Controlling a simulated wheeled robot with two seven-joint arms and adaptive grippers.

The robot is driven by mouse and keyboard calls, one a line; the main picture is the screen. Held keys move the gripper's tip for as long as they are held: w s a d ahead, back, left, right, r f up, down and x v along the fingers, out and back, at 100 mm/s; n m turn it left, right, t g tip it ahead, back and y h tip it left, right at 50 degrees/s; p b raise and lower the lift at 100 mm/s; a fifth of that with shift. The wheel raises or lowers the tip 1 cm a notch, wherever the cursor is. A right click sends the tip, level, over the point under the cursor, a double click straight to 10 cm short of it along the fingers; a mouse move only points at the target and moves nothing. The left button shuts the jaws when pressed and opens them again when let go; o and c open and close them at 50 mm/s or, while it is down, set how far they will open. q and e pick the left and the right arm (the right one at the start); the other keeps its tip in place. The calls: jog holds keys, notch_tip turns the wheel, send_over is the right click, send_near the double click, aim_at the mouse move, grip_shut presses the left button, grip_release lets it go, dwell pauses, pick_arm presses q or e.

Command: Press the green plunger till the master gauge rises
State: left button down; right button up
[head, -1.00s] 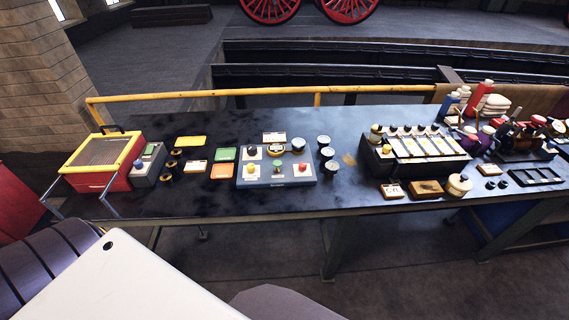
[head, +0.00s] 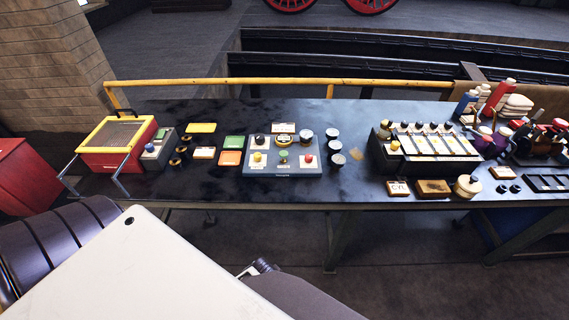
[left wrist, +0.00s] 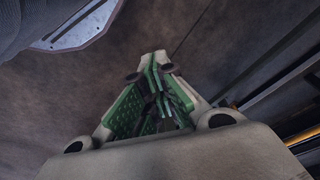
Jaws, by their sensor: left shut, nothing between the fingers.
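The green plunger (head: 283,155) stands in the front row of a blue-grey panel (head: 258,172) on the bench, between a yellow plunger (head: 257,157) and a red one (head: 308,158). A round gauge-like dial (head: 284,139) sits behind it; I cannot read it or tell whether it is the master gauge. My left gripper (left wrist: 157,68) shows in the left wrist view with its green-lined fingers together and empty, over dark floor, away from the panel. My right gripper is not in view.
A red and yellow box (head: 117,133) stands at the bench's left end. Dark round pots (head: 334,147) stand right of the panel. A black rack with white strips (head: 428,143) is farther right. A yellow rail (head: 200,82) runs behind. The bench front (head: 230,190) is clear.

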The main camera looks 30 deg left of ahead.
pick_arm(q)
jog(key=w+a+r+n+t+y, duration=0.15)
jog(key=w+r+t, duration=0.25)
jog(key=w+r, duration=0.7)
jog(key=w+a+r+t+y+p, duration=0.1)
jog(key=w+a+r+t, duration=0.3)
jog(key=r, duration=1.3)
jog(key=w+r+n+t+y, duration=0.1)
jog(key=w+r+t, duration=0.2)
jog(key=w+r, duration=0.85)
jog(key=w+d+r+m+t+h, duration=0.2)
jog(key=w+d+r+m+h, duration=0.25)
jog(key=r, duration=0.45)
jog(key=w+d+r+m+t+h, duration=0.15)
jog(key=d+r+m+h, duration=0.25)
jog(key=r+m+h, duration=0.4)
jog(key=w+a+f+g+y, duration=0.1)
jog(key=a+f+g+y, duration=0.1)
jog(key=a, duration=0.4)
jog(key=a+f+m+g+y, duration=0.1)
jog(key=a+f+g, duration=0.2)
jog(key=a, duration=0.4)
jog(key=w+a+f+g+y, duration=0.1)
jog(key=a+f+g+y, duration=0.1)
jog(key=a, duration=0.4)
notch_tip(320, 180, down, 3)
jog(key=shift+w+a+r+g+y, duration=0.2)
jog(key=shift+w+a+g+y, duration=0.15)
jog(key=shift+g, duration=0.4)
jog(key=shift+f, duration=0.15)
